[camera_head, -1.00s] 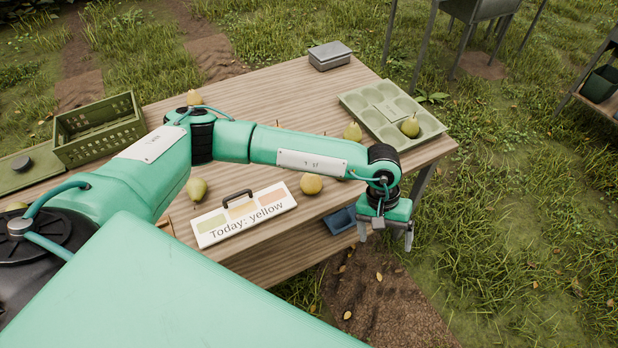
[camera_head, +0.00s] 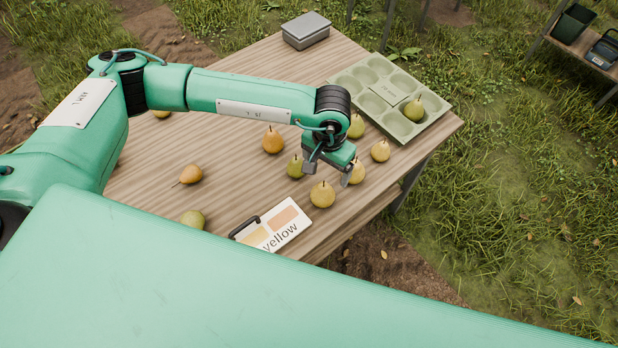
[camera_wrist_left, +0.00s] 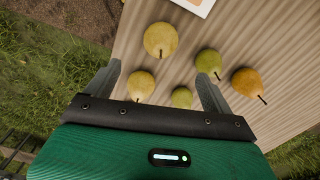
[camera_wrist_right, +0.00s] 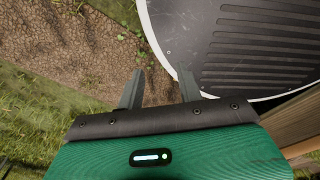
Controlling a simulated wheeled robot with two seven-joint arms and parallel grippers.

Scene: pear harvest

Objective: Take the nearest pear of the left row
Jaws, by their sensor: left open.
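Several pears stand on the wooden table. A yellow pear (camera_head: 322,194) is at the near edge, with a yellow pear (camera_head: 356,172) and another yellow pear (camera_head: 380,151) behind it to the right. A green pear (camera_head: 295,166) and an orange pear (camera_head: 272,140) stand further left. Which line counts as the left row I cannot tell. My left gripper (camera_head: 328,172) is open and empty above these pears, fingers down. In the left wrist view the near yellow pear (camera_wrist_left: 160,40) lies beyond the fingertips, and a green pear (camera_wrist_left: 181,98) is partly hidden by the gripper. My right gripper (camera_wrist_right: 158,78) is open and empty, away from the table top.
A green tray (camera_head: 437,122) holding a green pear is at the right end. A grey box (camera_head: 306,31) sits at the back. An orange-brown pear (camera_head: 189,174) lies on its side at left.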

